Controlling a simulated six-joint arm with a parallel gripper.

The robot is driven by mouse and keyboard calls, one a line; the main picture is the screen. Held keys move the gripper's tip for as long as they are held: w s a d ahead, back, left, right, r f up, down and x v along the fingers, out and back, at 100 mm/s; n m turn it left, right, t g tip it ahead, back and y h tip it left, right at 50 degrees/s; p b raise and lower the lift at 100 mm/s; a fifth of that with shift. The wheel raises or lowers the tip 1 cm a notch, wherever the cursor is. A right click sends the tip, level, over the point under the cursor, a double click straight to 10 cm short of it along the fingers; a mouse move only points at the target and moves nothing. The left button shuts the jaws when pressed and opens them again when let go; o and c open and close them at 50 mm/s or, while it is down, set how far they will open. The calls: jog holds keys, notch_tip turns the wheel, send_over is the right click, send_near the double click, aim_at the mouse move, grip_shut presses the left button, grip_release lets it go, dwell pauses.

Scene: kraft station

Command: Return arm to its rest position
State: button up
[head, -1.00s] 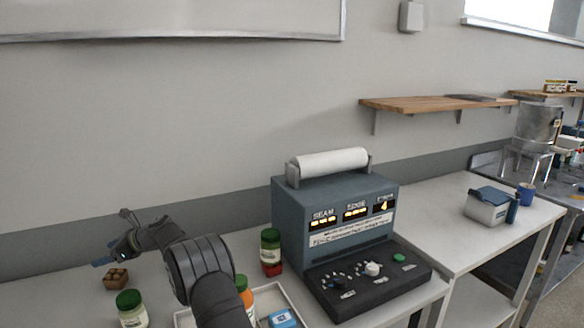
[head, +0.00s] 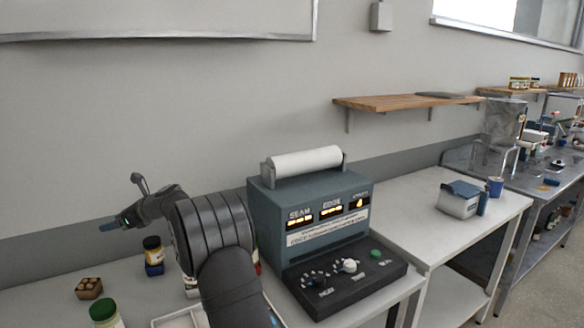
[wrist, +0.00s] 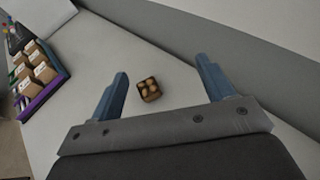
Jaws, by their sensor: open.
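My gripper (wrist: 160,90) is open in the wrist view, with two blue fingers spread wide and nothing between them. It hangs above the white table (wrist: 100,55). In the head view, my gripper (head: 118,224) is at the left, above the table, pointing left. My dark arm comes up from the bottom middle and hides part of the table. A small brown box (head: 89,288) with round things in it sits on the table below the gripper. It also shows in the wrist view (wrist: 148,90), lying on the table beyond the fingers.
A blue-grey machine (head: 315,205) with a white roll stands right of my arm. A jar on a blue base (head: 153,256), a green-lidded jar (head: 105,314) and a white tray (head: 178,318) are near the arm. Organizers (wrist: 38,75) stand left in the wrist view.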

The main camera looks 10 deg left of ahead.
jog(key=w+d+r+m+t+h, duration=0.15)
jog(key=w+d+m+t, duration=0.25)
jog(key=w+d, duration=0.55)
jog(key=w+d+r+m+t+h, duration=0.15)
jog(key=w+d+m+t, duration=0.35)
jog(key=d, duration=0.7)
jog(key=w+d+r+m+t+h, duration=0.1)
jog(key=d+r, duration=0.1)
jog(key=d, duration=0.6)
jog(key=w+d+r+m+t+h, duration=0.1)
jog(key=w+d+r+m+h, duration=0.1)
jog(key=d, duration=0.6)
jog(key=w+d+r+m+t+h, duration=0.1)
jog(key=d+r+t, duration=0.1)
jog(key=d, duration=0.6)
jog(key=shift+w+d, duration=0.25)
jog(key=shift+w, duration=0.05)
jog(key=shift+d+m+h, duration=0.4)
jog(key=shift+d, duration=0.3)
jog(key=shift+a, duration=0.1)
jog(key=s+a+f+n+g+y, duration=0.1)
jog(key=a+f+n+g+y, duration=0.1)
jog(key=a, duration=0.8)
jog(key=s+a+f+n+g+y, duration=0.1)
jog(key=a+f+n+y, duration=0.1)
jog(key=a, duration=0.9)
jog(key=shift+s+f+n+g+y, duration=0.15)
jog(key=shift+f+n+g+y, duration=0.3)
jog(key=shift+n, duration=0.25)
